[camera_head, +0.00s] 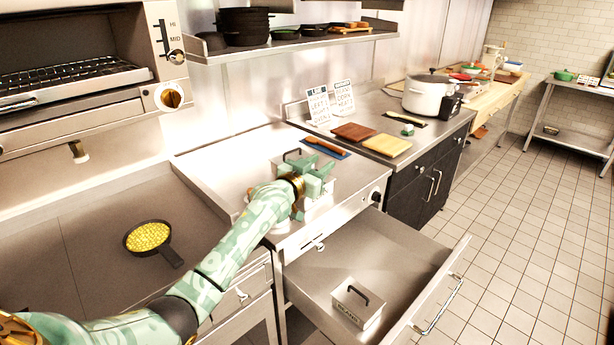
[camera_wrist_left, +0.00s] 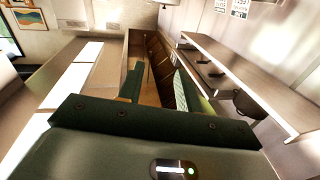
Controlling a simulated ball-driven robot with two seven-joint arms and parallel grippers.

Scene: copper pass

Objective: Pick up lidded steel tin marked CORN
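A steel tin with a dark lid handle (camera_head: 279,163) stands on the flat steel top beside the burner area in the head view. My left gripper (camera_head: 318,178) is in front of it and hides most of it, including any label. I cannot tell whether they touch. In the left wrist view the two dark green fingers (camera_wrist_left: 160,90) stand apart, with no tin clearly visible between them. A second lidded steel tin (camera_head: 358,302) with a dark handle sits in the open drawer. Its front label is too small to read surely, but looks like BEANS. My right gripper is not in view.
The open drawer (camera_head: 452,275) juts out at the front right. A black pan of corn (camera_head: 148,238) sits at the left. A wooden-handled tool lies on a blue mat (camera_head: 332,151). Brown and yellow boards (camera_head: 387,145), printed signs (camera_head: 343,97) and a white pot (camera_head: 428,95) stand farther back.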

